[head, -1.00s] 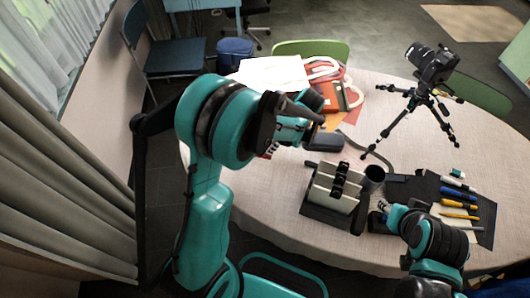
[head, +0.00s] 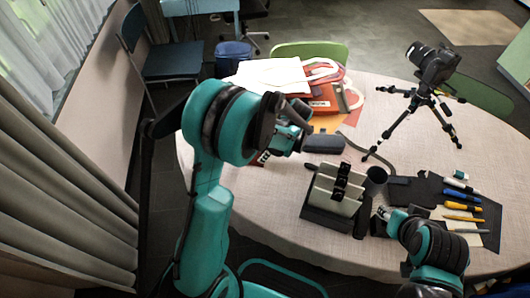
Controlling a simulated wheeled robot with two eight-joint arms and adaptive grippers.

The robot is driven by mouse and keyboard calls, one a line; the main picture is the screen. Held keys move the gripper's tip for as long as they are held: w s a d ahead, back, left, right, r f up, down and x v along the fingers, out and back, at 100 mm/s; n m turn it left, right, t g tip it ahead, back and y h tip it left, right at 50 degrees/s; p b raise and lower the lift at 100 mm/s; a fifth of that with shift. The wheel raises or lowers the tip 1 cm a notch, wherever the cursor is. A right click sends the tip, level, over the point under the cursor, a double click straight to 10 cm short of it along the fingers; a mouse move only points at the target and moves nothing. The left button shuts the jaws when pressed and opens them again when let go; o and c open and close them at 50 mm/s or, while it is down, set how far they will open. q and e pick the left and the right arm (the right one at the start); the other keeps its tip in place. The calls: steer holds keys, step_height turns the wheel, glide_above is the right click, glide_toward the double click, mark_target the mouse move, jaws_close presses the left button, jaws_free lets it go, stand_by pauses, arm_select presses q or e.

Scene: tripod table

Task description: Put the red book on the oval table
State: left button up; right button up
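The oval table (head: 255,205) has a pale cloth-like top. A red, book-like item (head: 322,98) with a small pale label lies near its far edge, among red and white things; I cannot tell for sure that it is the red book. A small red and white patch (head: 263,157) shows below my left gripper, mostly hidden. My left gripper (head: 303,128) is above the left part of the table, nearer to me than the book-like item; its fingers are partly hidden. My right gripper (head: 384,212) is low at the near side, beside the black organizer, its fingers too small to read.
A black organizer (head: 333,205) with pale dividers stands near the front, with a dark cup (head: 376,178) beside it. A dark case (head: 323,143) is near my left gripper. A camera on a tripod (head: 430,75) stands at right. Pens (head: 462,206) lie on a dark mat.

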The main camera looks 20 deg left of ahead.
arm_select(q)
steer(key=shift+o, duration=0.6)
steer(key=shift+r, duration=0.3)
steer(key=s+p+v, duration=0.1)
steer(key=p+v, duration=0.4)
steer(key=v, duration=0.6)
steer(key=s+r+n+t+h, duration=0.2)
steer(key=s+r+n+t, duration=0.2)
steer(key=s+n, duration=0.3)
steer(key=s+d+r+n+t+h, duration=0.1)
steer(key=s+r+n+t, duration=0.3)
steer(key=n, duration=0.5)
steer(key=shift+s+r+h, duration=0.8)
steer(key=shift+s+r, duration=0.55)
steer(key=shift+s, duration=0.55)
